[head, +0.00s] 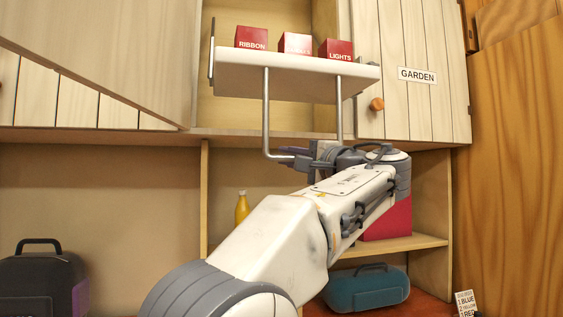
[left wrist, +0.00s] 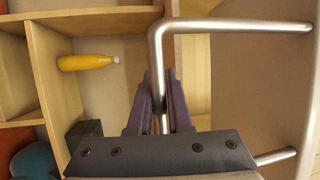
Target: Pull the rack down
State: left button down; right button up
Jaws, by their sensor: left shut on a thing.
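The rack (head: 290,76) is a white shelf at the open middle cabinet in the head view, with three red boxes on top. A U-shaped metal handle (head: 266,115) hangs below it. My left gripper (head: 306,158) is at the handle's low bar, below the rack. In the left wrist view the handle (left wrist: 230,26) bends down between the dark fingers of my left gripper (left wrist: 159,88), which are shut on it. Part of the low bar is hidden by the gripper. My right gripper is not in view.
A slanted wooden door (head: 110,50) hangs at left, and the GARDEN door (head: 430,75) is at right. Below are a yellow bottle (head: 242,209), a teal case (head: 366,288), a red container (head: 388,220) and a black case (head: 40,278).

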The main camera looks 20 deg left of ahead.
pick_arm(q)
jog(key=f+b, duration=0.1)
jog(key=s+d+f+b, duration=0.1)
jog(key=s+f+b, duration=0.1)
jog(key=shift+d+f, duration=0.25)
jog(key=shift+f, duration=0.1)
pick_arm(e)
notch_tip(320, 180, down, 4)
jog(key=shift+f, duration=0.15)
pick_arm(q)
jog(key=c, duration=0.8)
grip_release()
jog(key=shift+c, duration=0.2)
jog(key=shift+d, duration=0.1)
jog(key=v, duration=1)
jog(key=shift+b, duration=0.35)
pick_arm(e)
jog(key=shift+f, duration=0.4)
